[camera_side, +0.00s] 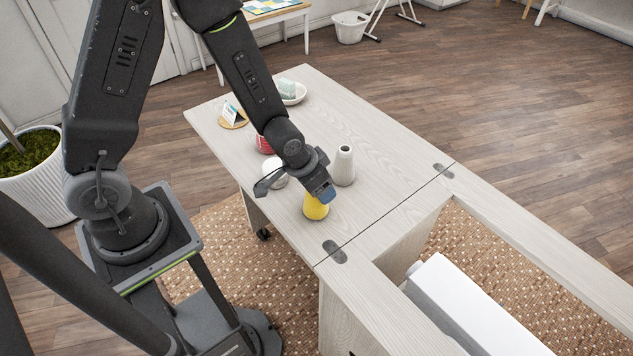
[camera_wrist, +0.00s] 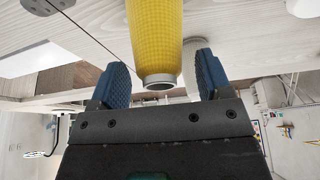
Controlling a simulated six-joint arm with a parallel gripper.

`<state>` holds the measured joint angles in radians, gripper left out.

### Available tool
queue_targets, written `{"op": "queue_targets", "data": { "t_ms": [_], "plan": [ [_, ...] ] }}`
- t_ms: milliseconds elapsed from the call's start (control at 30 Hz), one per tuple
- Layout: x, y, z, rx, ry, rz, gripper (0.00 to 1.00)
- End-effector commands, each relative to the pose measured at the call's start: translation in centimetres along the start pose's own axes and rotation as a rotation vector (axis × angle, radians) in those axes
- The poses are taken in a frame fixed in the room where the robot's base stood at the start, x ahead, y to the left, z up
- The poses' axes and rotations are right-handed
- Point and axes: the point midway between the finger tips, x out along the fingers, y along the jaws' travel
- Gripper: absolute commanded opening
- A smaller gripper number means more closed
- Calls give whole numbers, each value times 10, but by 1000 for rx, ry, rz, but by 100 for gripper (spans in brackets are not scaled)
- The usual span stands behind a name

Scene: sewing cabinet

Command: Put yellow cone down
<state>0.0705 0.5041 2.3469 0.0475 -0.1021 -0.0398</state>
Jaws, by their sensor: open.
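The yellow cone (camera_side: 314,209) stands upright on the pale wooden cabinet top, near its left long edge. My gripper (camera_side: 325,193) is low over the cone's upper end and hides part of it in the side view. In the wrist view, the yellow cone (camera_wrist: 155,35) shows its narrow grey-rimmed end toward my gripper. The two blue finger pads of my gripper (camera_wrist: 161,80) are spread, one on each side of that end, with visible gaps. The gripper is open and holds nothing.
A white cone (camera_side: 344,166) stands just right of my gripper. A white spool (camera_side: 273,172) and a red one (camera_side: 264,144) stand behind. Farther back are a round wooden stand (camera_side: 233,119) and a white dish (camera_side: 294,97). The top is clear toward the hinged seam (camera_side: 390,206).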

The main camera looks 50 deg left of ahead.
Motion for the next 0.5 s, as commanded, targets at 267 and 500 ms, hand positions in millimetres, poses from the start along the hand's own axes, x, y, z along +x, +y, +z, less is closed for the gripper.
{"op": "queue_targets", "data": {
  "t_ms": [267,500],
  "plan": [
    [-11,0,-2,1,3,1,72],
    [-45,0,-2,-2,4,-4,72]
  ]
}}
